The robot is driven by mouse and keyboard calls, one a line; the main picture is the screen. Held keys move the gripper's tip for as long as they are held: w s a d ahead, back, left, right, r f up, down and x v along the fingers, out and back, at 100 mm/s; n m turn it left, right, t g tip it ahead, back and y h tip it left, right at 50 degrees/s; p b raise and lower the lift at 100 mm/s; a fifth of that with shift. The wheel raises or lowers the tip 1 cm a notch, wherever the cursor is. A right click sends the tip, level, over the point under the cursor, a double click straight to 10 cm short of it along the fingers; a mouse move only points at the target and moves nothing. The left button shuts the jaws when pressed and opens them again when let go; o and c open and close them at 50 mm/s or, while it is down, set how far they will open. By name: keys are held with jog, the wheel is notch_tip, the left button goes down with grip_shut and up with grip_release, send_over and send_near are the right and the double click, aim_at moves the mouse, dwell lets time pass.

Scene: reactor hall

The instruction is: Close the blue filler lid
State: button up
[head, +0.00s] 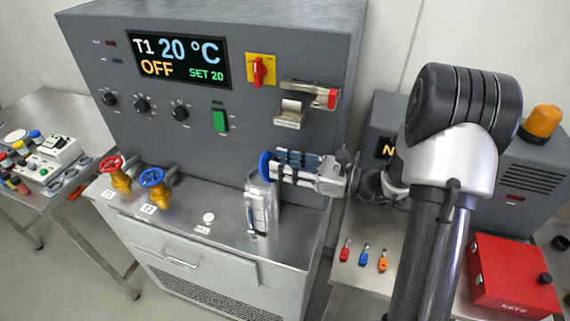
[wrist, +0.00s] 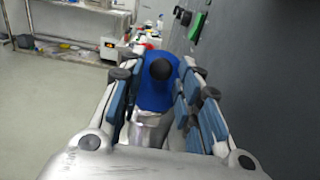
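The blue filler lid (head: 264,166) stands raised on edge above the metal filler cylinder (head: 262,207) on the machine's steel deck. In the wrist view the lid (wrist: 152,94) faces me with its dark round knob (wrist: 160,69), and part of the filler cylinder (wrist: 148,130) shows below it. My gripper (head: 281,166) is just right of the lid and points left at it. In the wrist view the fingers of my gripper (wrist: 158,84) are spread, one on each side of the lid and knob. I cannot tell whether either finger touches the lid.
The grey machine panel (head: 200,125) rises close behind my gripper. Red (head: 112,164) and blue (head: 151,177) valve wheels stand on the deck to the left. A card slot (head: 290,114) is above my gripper. A red key box (head: 512,275) stands at the right.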

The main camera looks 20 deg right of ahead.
aim_at(275, 158)
grip_shut()
dwell(0.3)
jog(key=h+p, duration=0.1)
jog(key=p, duration=0.1)
jog(key=a+r+g+h+p, duration=0.1)
jog(key=p, duration=0.2)
jog(key=shift+w+a+r, duration=0.1)
jog(key=shift+w, duration=0.25)
jog(key=w+a+g+h+p, duration=0.1)
jog(key=g+h+p, duration=0.1)
jog(key=p, duration=0.2)
jog(key=shift+a, duration=0.15)
jog(key=shift+w+a+f+g+h+p, duration=0.2)
jog(key=shift+g+h+p, duration=0.25)
jog(key=shift+p, duration=0.3)
jog(key=shift+w+a+f+g+h+p, duration=0.15)
jog(key=shift+a+f+g+h+p, duration=0.1)
jog(key=shift+h+p, duration=0.4)
